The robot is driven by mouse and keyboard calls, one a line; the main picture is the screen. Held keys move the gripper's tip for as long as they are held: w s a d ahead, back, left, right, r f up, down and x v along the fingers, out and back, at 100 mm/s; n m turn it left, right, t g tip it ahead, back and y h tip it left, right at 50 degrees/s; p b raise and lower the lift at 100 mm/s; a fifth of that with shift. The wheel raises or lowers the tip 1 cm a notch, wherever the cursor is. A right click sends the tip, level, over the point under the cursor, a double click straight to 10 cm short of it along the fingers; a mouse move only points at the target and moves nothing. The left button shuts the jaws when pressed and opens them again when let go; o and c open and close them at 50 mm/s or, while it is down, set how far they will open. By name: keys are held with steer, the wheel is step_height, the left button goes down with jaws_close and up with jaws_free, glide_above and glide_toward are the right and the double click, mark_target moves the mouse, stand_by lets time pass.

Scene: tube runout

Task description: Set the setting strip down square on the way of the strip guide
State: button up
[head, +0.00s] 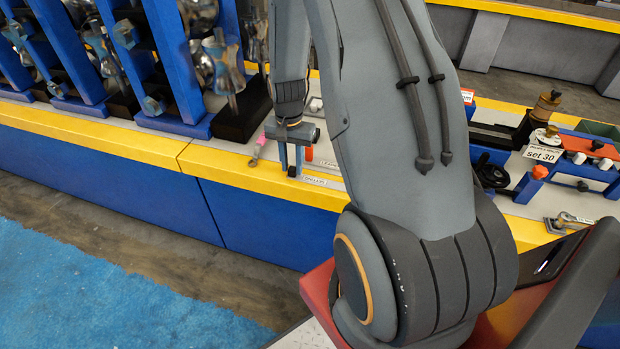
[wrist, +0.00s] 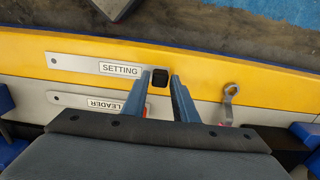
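The setting strip (wrist: 80,62) is a flat pale bar labelled SETTING, lying on the yellow bench edge in the wrist view, with a black block (wrist: 160,78) at its right end. Its label also shows in the head view (head: 314,181). My gripper (wrist: 161,77) is over that end, its two blue fingers apart, one on each side of the black block. A narrow gap seems to show beside the block; contact cannot be made out. In the head view my gripper (head: 292,167) points down at the bench edge. I cannot identify the strip guide for certain.
A second strip labelled LEADER (wrist: 90,104) lies parallel beside the setting strip. A wrench (wrist: 229,100) lies to the right. A device with a "set 30" sign (head: 543,154) stands at right.

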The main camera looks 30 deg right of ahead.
jaws_close()
steer(key=shift+r, duration=0.15)
step_height(320, 180, up, 10)
steer(key=b, duration=0.1)
stand_by(0.4)
steer(key=shift+c, duration=1.8)
jaws_free()
jaws_close()
